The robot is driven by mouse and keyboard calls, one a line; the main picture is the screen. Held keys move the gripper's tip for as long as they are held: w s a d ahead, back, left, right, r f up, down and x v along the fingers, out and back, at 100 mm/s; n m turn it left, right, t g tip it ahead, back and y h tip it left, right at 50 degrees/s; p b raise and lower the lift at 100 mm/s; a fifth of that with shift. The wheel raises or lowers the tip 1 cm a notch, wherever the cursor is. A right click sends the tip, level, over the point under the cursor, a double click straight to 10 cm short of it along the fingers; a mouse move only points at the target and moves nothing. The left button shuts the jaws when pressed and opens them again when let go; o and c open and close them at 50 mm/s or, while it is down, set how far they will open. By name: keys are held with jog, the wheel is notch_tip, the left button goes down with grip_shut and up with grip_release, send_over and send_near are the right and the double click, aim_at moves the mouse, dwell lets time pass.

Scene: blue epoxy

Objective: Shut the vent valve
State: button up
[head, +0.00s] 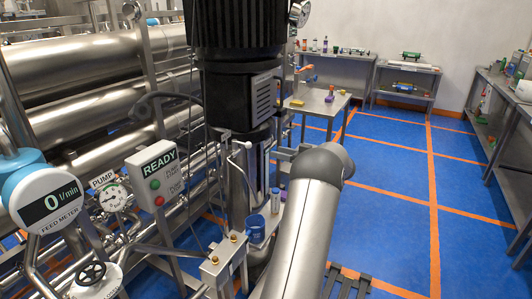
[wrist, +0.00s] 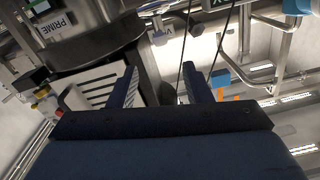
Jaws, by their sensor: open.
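My gripper (wrist: 161,84) is open and empty in the wrist view, its two dark fingers apart. Beyond the fingertips is a light tag (wrist: 168,30), partly cut off by the view and tilted; its lettering seems to begin with V. A small dark part (wrist: 196,29) sits beside the tag; I cannot tell whether it is the vent valve's handle. A metal body marked PRIME (wrist: 57,26) is at the upper left. In the head view I cannot make out the vent valve for certain, and my gripper is not visible there.
In the head view, a tall black-topped pump (head: 238,60) stands mid-left. Blue floor (head: 390,190) at the right is clear.

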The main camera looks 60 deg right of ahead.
jog(key=shift+s+d, duration=0.15)
jog(key=shift+s, duration=1.1)
